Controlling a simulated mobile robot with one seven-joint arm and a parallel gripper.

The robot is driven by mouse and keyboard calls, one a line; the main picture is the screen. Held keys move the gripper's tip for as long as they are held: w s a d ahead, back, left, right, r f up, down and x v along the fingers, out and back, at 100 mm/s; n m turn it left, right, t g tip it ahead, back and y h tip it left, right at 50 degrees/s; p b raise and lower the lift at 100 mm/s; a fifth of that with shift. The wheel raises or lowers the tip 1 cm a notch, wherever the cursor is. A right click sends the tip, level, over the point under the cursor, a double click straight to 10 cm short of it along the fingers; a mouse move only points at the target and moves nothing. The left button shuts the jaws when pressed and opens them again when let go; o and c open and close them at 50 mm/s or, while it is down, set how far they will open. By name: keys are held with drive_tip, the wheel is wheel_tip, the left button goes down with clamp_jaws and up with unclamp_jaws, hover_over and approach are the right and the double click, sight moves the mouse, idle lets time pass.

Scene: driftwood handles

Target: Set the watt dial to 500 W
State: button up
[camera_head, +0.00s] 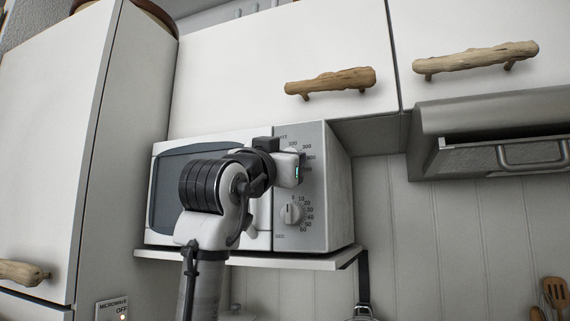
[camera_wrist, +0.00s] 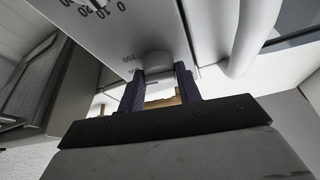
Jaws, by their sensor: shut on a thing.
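The watt dial (camera_wrist: 154,64) is a pale round knob on the microwave (camera_head: 340,200) panel. In the wrist view my gripper (camera_wrist: 160,78) has its two dark fingers on either side of the knob, shut on it. A 700 mark shows beside the knob there. In the head view my gripper (camera_head: 290,165) covers most of the upper dial, with 100 and 300 marks visible above and more marks to its right. The dial's pointer is hidden, so I cannot tell its setting.
The timer dial (camera_head: 291,213) sits just below on the same panel. The microwave stands on a shelf (camera_head: 300,262) under cabinets with driftwood handles (camera_head: 330,81). A range hood (camera_head: 480,130) is at the right. A wall plate (camera_head: 118,309) reads MICROWAVE OFF.

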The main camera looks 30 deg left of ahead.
drive_tip(key=shift+n+y, duration=0.8)
drive_tip(key=shift+n, duration=0.8)
drive_tip(key=o, duration=1)
drive_tip(key=shift+s+b, duration=0.1)
drive_tip(key=shift+b, duration=0.25)
drive_tip(key=b+v, duration=0.5)
drive_tip(key=v, duration=0.8)
drive_tip(key=shift+s+d+b, duration=0.15)
drive_tip(key=shift+s+b, duration=0.15)
drive_tip(key=shift+b, duration=0.05)
